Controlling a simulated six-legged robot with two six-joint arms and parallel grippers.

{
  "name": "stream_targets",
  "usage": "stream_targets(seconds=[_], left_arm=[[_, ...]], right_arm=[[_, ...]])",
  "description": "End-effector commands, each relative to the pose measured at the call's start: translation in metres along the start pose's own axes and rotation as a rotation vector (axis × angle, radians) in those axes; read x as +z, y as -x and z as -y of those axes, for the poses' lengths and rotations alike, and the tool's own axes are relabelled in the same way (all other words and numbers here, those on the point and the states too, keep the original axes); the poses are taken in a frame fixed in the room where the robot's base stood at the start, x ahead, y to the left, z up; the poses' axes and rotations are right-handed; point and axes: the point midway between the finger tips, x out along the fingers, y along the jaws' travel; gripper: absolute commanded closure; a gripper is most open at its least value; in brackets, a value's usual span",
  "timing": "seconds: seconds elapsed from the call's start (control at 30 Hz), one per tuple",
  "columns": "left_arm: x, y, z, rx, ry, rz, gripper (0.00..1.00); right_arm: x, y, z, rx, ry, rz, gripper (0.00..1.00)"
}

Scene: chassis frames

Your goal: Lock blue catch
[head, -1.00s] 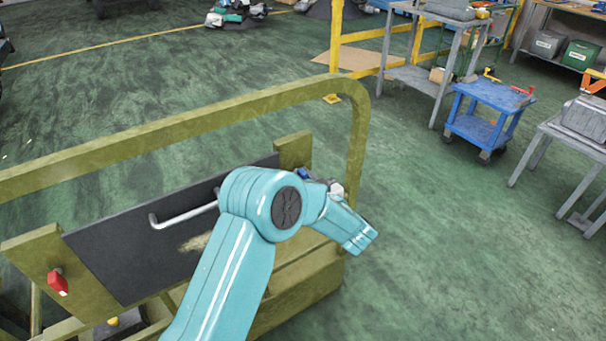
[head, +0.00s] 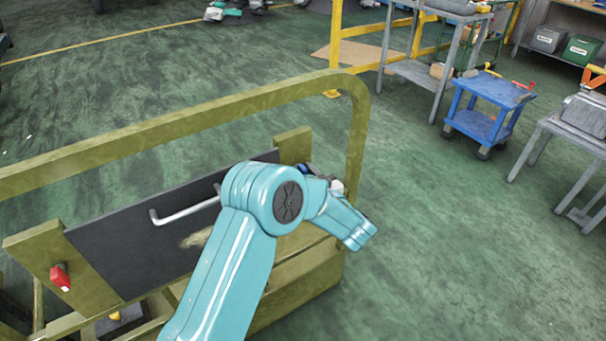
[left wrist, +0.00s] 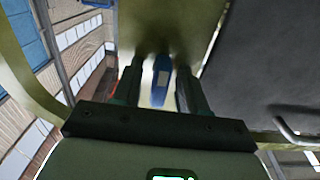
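The blue catch (head: 303,168) shows as a small blue piece at the right end of the dark panel, partly hidden behind my teal arm. In the left wrist view the blue catch (left wrist: 161,77) stands upright between the two fingers of my left gripper (left wrist: 158,88). The fingers are apart, with a visible gap on each side of the catch. The fingertips are close to the olive frame and in shadow, so contact with it is unclear. In the head view the left gripper is mostly hidden behind the arm. My right gripper is not in view.
A dark panel (head: 130,249) with a metal handle (head: 185,214) sits in an olive frame (head: 180,137) with a curved rail. A red catch (head: 60,277) is at its left end. A blue cart (head: 482,122) and grey tables stand at right. Open green floor lies between.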

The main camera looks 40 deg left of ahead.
Motion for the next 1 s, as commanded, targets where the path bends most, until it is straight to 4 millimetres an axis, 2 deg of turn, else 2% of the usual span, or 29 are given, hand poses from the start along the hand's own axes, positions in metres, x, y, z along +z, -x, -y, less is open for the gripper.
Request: stream_targets(seconds=[0.13,0.23,0.37,0.6,0.7,0.83,1.0], left_arm=[[0.0,0.003,0.0,0.001,0.002,-0.001,0.57],[0.0,0.014,-0.001,0.002,0.001,-0.001,0.57],[0.001,0.043,-0.002,0.006,0.001,-0.001,0.57],[0.001,0.108,-0.001,0.006,0.0,-0.002,0.57],[0.001,0.13,-0.001,0.005,0.001,-0.001,0.57],[0.001,0.151,-0.001,0.003,0.0,0.0,0.57],[0.0,0.162,0.0,0.0,0.0,-0.001,0.57]], right_arm=[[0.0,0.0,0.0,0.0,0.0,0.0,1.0],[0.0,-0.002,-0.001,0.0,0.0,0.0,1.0],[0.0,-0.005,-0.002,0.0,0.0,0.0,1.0],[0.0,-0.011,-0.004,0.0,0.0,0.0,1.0],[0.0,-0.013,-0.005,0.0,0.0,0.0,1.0],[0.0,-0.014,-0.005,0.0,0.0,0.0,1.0],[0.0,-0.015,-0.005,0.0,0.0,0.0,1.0]])
